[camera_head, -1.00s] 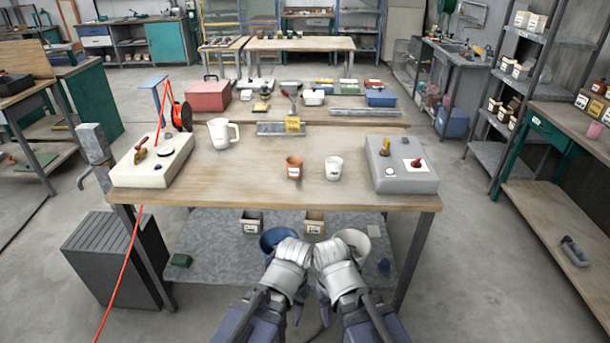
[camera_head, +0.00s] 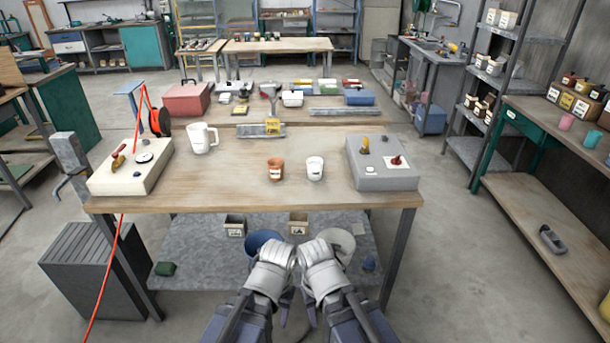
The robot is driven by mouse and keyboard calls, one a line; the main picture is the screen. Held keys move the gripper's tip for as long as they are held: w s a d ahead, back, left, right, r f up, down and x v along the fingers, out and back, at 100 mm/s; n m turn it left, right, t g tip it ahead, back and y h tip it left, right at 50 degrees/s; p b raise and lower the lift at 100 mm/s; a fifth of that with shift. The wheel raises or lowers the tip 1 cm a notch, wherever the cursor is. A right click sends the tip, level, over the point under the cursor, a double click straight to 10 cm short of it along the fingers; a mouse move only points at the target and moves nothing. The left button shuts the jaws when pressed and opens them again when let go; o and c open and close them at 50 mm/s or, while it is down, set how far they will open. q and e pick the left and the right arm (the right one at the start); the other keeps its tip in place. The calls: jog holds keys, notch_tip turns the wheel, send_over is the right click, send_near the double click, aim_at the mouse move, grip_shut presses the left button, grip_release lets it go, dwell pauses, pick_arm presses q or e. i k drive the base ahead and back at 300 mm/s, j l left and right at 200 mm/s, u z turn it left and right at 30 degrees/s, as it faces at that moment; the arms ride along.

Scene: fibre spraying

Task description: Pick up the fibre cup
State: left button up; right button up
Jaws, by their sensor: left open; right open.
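A small brown cup (camera_head: 276,169) with a pale label stands upright on the workbench (camera_head: 225,190), near its middle. A white cup (camera_head: 315,168) with a label stands just to its right. The labels are too small to read, so I cannot tell which is the fibre cup. My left gripper (camera_head: 275,254) and my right gripper (camera_head: 318,253) are side by side in front of the bench, at the bottom centre. Both are open and empty, apart from both cups. Their fingertips are partly hidden by the wrists.
A grey control box (camera_head: 382,170) stands on the right of the bench, and a cream box (camera_head: 130,170) and white jug (camera_head: 201,139) on the left. Below, a shelf (camera_head: 200,270) holds small bins and buckets. The bench top around the cups is clear.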

aim_at(314, 164)
jog(key=i+l+u, duration=0.15)
jog(key=u, duration=0.2)
jog(key=i+l+u, duration=0.5)
jog(key=u, duration=0.2)
